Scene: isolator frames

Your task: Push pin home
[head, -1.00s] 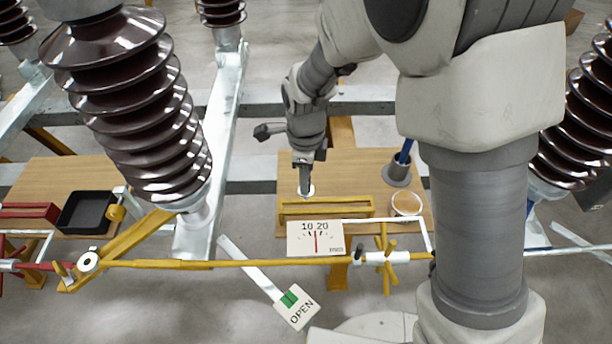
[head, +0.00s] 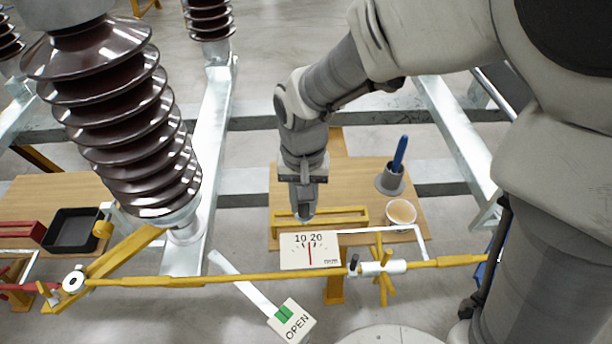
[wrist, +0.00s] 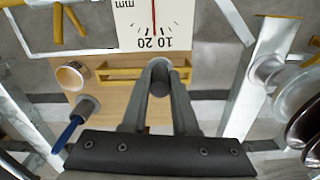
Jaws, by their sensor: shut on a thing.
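My gripper (head: 303,208) hangs above the wooden board, just behind the gauge plate (head: 309,250) marked 10 and 20. In the wrist view, its fingers (wrist: 160,72) are shut on a short dark grey cylinder (wrist: 160,86); I cannot tell whether this is the pin. A small dark peg (head: 353,263) stands at the white collar (head: 383,268) on the yellow rod (head: 215,280), right of the gauge plate. My gripper is apart from that peg, to its left and behind. How far the peg sits in is too small to tell.
A yellow rail frame (head: 345,213) lies on the wooden board (head: 350,180) close to my gripper. A round dish (head: 400,212) and a grey cup (head: 389,182) with a blue handle (head: 400,154) stand right. An OPEN tag (head: 293,322) is in front; a brown insulator (head: 125,130) rises left.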

